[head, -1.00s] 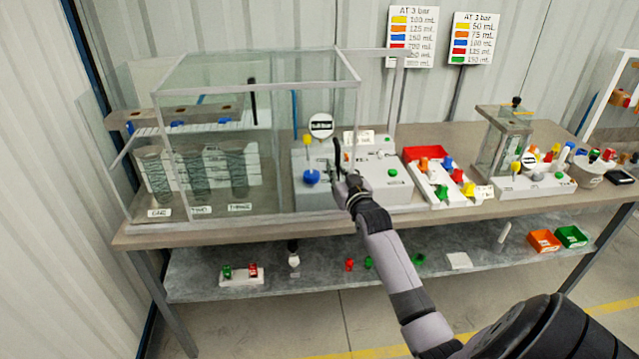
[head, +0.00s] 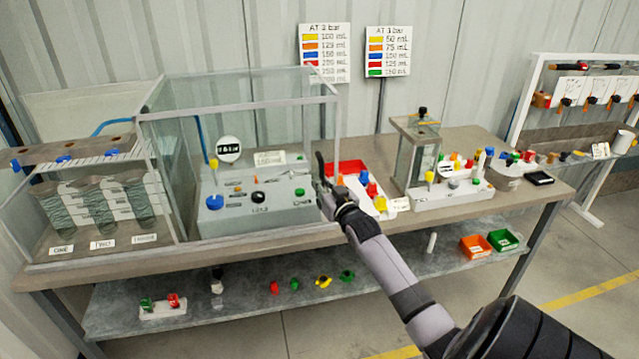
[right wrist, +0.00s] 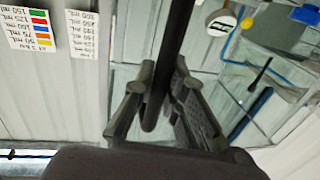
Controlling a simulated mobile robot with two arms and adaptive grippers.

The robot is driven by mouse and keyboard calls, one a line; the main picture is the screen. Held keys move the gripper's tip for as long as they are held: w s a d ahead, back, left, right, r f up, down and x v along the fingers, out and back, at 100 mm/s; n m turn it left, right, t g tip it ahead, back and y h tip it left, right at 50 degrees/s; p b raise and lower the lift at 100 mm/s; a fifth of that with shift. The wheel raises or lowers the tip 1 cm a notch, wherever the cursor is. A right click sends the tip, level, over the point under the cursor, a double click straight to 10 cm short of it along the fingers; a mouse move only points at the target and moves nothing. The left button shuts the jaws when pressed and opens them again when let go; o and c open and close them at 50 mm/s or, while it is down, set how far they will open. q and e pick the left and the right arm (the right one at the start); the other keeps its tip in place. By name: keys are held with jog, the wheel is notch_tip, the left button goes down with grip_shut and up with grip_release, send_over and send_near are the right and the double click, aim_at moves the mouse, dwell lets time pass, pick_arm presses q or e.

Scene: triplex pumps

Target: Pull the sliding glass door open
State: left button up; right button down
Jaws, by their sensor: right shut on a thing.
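The sliding glass door (head: 240,108) is a clear pane with a pale frame, on the front of the glass case on the bench. It stands in front of the grey control panel, and the compartment with jars (head: 103,212) at the left lies uncovered. Its black upright handle (head: 320,166) is near the door's right edge. My right gripper (head: 327,188) is shut on the handle. In the right wrist view, the dark handle (right wrist: 172,50) runs between the two fingers (right wrist: 157,105). My left gripper is out of view.
A small glass stand (head: 417,160) is farther right. Below is a grey shelf (head: 245,300) with small coloured parts. Two signs (head: 325,52) stand behind.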

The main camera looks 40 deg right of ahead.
jog(key=shift+d+r, duration=0.1)
jog(key=shift+d, duration=0.05)
jog(key=c, duration=1.6)
grip_release()
jog(key=shift+s, duration=0.1)
jog(key=v, duration=1.2)
